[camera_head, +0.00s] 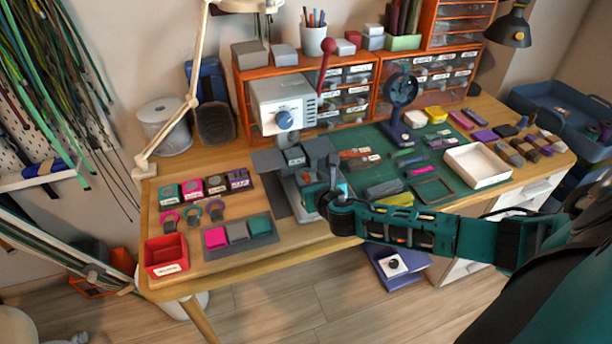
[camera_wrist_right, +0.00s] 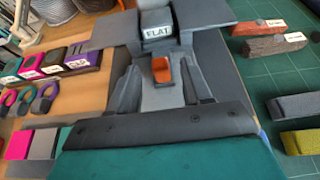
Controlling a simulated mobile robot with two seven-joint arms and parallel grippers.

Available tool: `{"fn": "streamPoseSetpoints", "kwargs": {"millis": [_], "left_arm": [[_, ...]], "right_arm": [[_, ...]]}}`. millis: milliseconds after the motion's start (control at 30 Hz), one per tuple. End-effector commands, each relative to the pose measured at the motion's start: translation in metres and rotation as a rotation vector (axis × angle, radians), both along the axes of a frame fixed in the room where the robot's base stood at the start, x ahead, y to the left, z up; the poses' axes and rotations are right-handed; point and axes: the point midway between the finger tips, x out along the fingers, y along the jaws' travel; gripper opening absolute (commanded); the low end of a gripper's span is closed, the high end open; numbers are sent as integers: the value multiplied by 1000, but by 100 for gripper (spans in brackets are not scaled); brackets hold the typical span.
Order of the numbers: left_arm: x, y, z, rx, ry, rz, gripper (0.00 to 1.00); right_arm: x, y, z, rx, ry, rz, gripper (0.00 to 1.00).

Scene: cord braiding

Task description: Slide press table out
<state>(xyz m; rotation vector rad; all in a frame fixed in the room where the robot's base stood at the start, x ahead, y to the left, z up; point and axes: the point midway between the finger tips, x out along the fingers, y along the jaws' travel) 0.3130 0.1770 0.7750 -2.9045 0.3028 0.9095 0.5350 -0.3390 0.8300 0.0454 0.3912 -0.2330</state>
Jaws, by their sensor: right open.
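The press (camera_head: 283,103) is a grey machine with a blue dial and a red-knobbed lever, standing mid-table against the drawers. Its grey table (camera_head: 268,161) spreads out below the head as flat plates, and it also shows in the right wrist view (camera_wrist_right: 108,31). A block labelled FLAT (camera_wrist_right: 157,22) sits at its middle. My right gripper (camera_head: 324,184) is at the front of the press, just below the plates. In the wrist view its two fingers (camera_wrist_right: 160,82) are apart, with an orange piece (camera_wrist_right: 162,69) seen between them. Contact cannot be told. My left gripper is out of view.
A red bin (camera_head: 166,256), colored blocks and rings lie left of the press. The floor before the table has a blue box (camera_head: 398,262).

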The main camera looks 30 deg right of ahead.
Motion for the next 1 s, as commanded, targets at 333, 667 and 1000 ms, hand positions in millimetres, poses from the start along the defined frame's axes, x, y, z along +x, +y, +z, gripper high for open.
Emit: {"fn": "streamPoseSetpoints", "kwargs": {"millis": [333, 667, 1000], "left_arm": [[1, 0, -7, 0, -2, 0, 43], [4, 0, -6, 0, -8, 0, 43], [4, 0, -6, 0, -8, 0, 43]], "right_arm": [[31, -7, -14, 1, 0, -1, 49], [37, -8, -16, 1, 0, 1, 49], [37, -9, -16, 1, 0, 1, 31]]}}
